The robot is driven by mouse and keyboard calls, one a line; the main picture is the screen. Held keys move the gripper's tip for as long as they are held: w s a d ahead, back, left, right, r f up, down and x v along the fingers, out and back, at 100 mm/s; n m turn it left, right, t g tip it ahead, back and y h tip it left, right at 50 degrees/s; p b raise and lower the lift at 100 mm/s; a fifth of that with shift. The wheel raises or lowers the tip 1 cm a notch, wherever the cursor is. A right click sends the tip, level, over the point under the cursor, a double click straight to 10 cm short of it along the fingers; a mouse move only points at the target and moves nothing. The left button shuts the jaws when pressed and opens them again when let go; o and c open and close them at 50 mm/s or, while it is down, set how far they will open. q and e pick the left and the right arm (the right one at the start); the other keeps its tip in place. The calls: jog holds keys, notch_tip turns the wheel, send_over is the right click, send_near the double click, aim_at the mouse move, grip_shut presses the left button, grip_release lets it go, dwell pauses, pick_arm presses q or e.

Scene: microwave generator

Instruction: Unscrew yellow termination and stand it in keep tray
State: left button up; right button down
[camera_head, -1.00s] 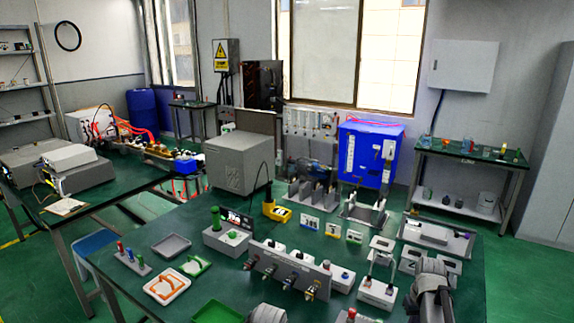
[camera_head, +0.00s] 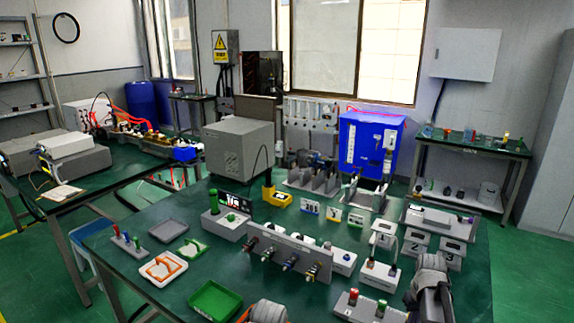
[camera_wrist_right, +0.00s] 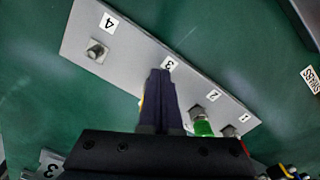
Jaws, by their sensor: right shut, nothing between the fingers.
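In the right wrist view, a grey plate (camera_wrist_right: 130,52) has ports labelled 4, 3, 2 and 1. Port 4 shows a bare metal connector (camera_wrist_right: 96,50). A sliver of the yellow termination (camera_wrist_right: 141,104) shows beside my right gripper (camera_wrist_right: 160,76), whose shut, empty fingers cover most of it near label 3. A green termination (camera_wrist_right: 203,128) is at port 2, and a partly hidden red one is at port 1. In the head view the red (camera_head: 353,297) and green (camera_head: 381,308) terminations stand near the bottom edge. My left arm's end shows at the bottom edge, fingers unseen.
A grey tray (camera_head: 170,231), a white tray with an orange frame (camera_head: 148,274) and a green tray (camera_head: 226,311) lie at left; I cannot tell which is the keep tray. A connector panel (camera_head: 318,262) stands mid-table. A small rack (camera_head: 128,246) holds coloured pieces.

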jog(key=shift+w+d+r, duration=0.1)
jog(key=shift+w+d, duration=0.05)
jog(key=shift+w, duration=0.25)
dwell(0.6)
jog(key=shift+d, duration=0.65)
dwell(0.5)
jog(key=shift+s, duration=0.1)
jog(key=shift+s+d, duration=0.15)
jog(key=shift+s, duration=0.1)
notch_tip(320, 180, up, 6)
jog(key=p, duration=0.6)
jog(key=shift+s, duration=0.1)
